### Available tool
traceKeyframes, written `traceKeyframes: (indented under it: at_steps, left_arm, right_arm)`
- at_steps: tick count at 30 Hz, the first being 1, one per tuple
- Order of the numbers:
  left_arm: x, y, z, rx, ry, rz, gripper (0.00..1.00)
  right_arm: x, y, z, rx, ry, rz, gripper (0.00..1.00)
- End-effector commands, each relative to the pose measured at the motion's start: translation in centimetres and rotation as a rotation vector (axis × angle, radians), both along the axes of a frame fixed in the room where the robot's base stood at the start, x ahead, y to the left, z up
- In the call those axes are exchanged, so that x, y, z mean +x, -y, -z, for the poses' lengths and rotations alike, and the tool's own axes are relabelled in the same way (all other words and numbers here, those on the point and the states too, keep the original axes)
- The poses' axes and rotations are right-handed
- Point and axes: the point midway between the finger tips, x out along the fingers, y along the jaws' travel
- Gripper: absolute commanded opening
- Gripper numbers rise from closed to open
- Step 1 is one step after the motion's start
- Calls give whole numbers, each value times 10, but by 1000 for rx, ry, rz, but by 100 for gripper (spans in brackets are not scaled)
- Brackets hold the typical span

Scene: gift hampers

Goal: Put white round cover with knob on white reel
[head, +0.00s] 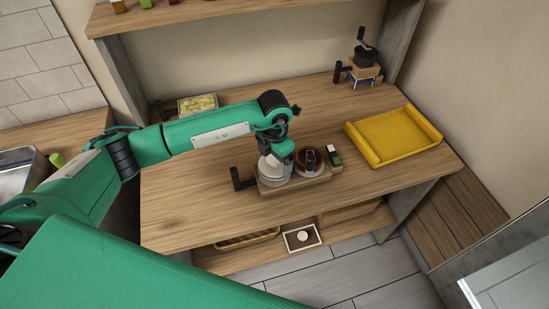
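My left arm reaches in from the left over the table. Its gripper (272,158) points down at a white round object (273,175) on a small wooden tray (307,182). The gripper sits over or against this object; its fingers are too small and hidden to tell whether they are open or shut. The white object looks layered, but I cannot tell the reel from the cover with knob here. A small white round item (303,236) lies in a white-rimmed box (302,244) on the lower shelf; its identity is unclear. My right gripper is not in view.
Beside the white object stand a dark brown round item (309,160) and a small dark-and-green block (334,155). A yellow tray (394,136) is at right, a grinder-like object (365,60) behind, a box of pale pieces (197,104) at back left. The table's front left is clear.

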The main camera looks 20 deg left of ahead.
Motion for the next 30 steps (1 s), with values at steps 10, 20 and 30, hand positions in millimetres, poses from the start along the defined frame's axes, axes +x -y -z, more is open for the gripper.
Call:
traceKeyframes:
  at_steps: [10, 20, 30]
  left_arm:
    - [0, 0, -3, 0, 0, 0, 100]
    - [1, 0, -56, 0, 6, 0, 100]
    - [1, 0, -115, 0, 1, 0, 100]
  right_arm:
    - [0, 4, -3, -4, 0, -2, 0]
    - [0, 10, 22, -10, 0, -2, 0]
    - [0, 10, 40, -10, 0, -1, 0]
